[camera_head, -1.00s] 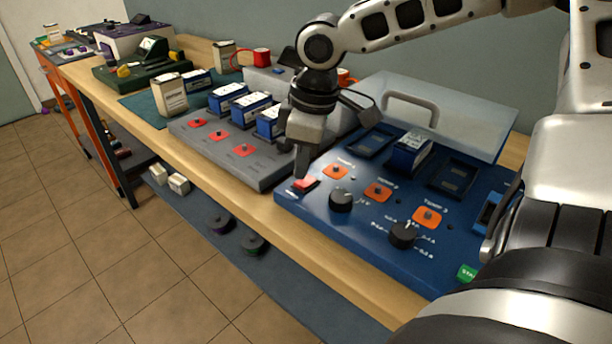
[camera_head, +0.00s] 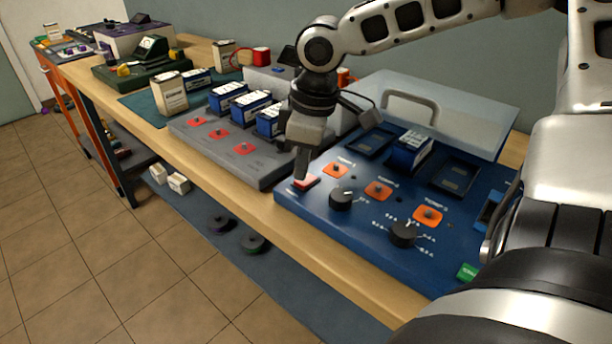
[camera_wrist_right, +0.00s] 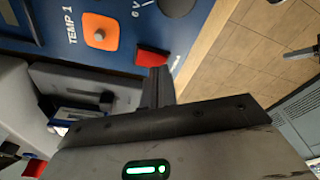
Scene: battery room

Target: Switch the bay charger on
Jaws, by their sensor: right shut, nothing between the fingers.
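The blue bay charger (camera_head: 330,213) lies on the wooden bench with its clear lid (camera_head: 440,108) raised. Its red rocker switch (camera_head: 309,182) sits at the front left corner and also shows in the wrist view (camera_wrist_right: 151,56). My right gripper (camera_head: 302,178) is shut and empty, pointing down with its fingertips at the switch. In the wrist view the fingertips (camera_wrist_right: 158,76) meet or overlap the red switch; I cannot tell whether they press it. Part of the switch is hidden by the fingers. My left gripper is not in view.
The charger carries black knobs (camera_head: 341,199), orange buttons (camera_head: 378,190), a green button (camera_head: 467,272) and a blue battery (camera_head: 410,152) in its middle bay. A grey unit (camera_head: 222,150) with several batteries stands close to its left. The bench's front edge (camera_head: 350,275) is clear.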

